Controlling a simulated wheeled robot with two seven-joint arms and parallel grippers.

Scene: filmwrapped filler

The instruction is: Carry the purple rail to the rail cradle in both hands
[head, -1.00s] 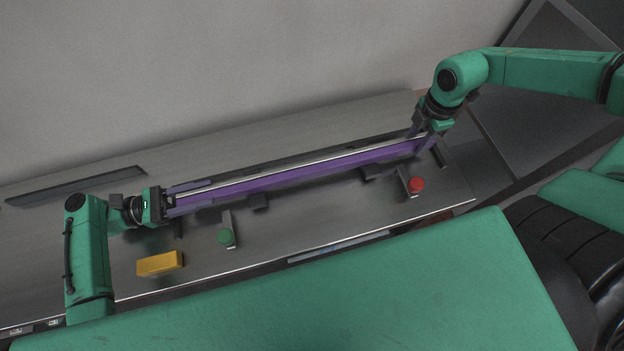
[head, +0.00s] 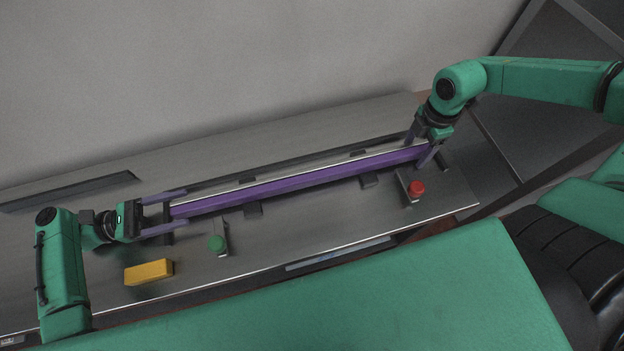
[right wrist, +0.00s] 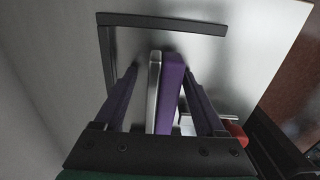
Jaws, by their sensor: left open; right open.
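The long purple rail (head: 290,184), with a pale strip along its far side, lies across the bench and rests at dark supports (head: 370,181) that look like the rail cradle. My left gripper (head: 184,210) is open at the rail's left end. Its fingers lie on either side of that end with gaps. My right gripper (head: 420,151) is open at the right end, pointing down. In the right wrist view its fingers (right wrist: 163,100) stand either side of the rail (right wrist: 172,90), apart from it. Most of the supports are hidden under the rail.
A yellow block (head: 149,272) lies at the front left. A green knob (head: 216,243) and a red knob (head: 416,188) on brackets stand before the rail. A dark flat bar (head: 70,192) lies at the back left. The wall (head: 200,80) rises behind the bench.

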